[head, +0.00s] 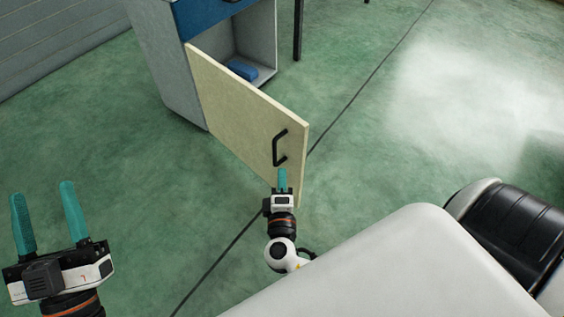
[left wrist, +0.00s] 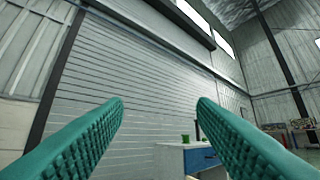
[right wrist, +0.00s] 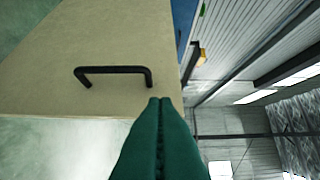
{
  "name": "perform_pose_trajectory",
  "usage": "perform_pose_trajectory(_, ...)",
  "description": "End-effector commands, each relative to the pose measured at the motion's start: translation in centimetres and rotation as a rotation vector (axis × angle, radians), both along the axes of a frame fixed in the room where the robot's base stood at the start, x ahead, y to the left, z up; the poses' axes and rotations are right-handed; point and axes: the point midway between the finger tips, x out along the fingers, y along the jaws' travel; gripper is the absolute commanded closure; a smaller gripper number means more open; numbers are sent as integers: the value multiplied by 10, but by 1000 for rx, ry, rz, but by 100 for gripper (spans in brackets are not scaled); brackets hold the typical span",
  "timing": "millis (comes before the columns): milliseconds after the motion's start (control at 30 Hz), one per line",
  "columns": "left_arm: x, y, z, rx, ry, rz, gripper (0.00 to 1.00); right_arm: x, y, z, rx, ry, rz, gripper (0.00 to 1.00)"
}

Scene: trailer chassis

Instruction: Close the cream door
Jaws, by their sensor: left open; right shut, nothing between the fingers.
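The cream door (head: 240,110) stands wide open from the grey cabinet (head: 165,60), hinged at its left edge. Its black handle (head: 279,148) is near the free edge. In the right wrist view the cream door (right wrist: 110,35) and its handle (right wrist: 113,71) fill the upper left. My right gripper (head: 282,172) is shut and empty, its fingertips just below the handle in the picture; I cannot tell whether they touch the door. It also shows in the right wrist view (right wrist: 160,102). My left gripper (head: 43,200) is open and empty at the lower left, away from the door.
A blue drawer front (head: 210,14) is above the cabinet opening. A blue object (head: 243,70) lies inside on the cabinet floor. A dark table leg (head: 298,30) stands right of the cabinet. The green floor around the door is clear.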

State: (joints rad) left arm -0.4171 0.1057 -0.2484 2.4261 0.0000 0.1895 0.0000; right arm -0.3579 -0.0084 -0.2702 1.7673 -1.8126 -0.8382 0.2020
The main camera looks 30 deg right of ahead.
Motion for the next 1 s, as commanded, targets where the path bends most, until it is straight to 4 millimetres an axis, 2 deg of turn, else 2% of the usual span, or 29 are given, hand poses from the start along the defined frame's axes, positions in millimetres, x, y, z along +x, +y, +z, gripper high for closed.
perform_pose_trajectory(467,-16,1,18,-46,-157,-9,48,80,-50,0,1,0,-1,100)
perform_pose_trajectory(700,-19,2,21,-53,-182,-10,48,87,-81,0,1,4,1,100)
perform_pose_trajectory(1000,-20,2,22,-55,-188,-10,48,88,-89,0,3,4,1,100)
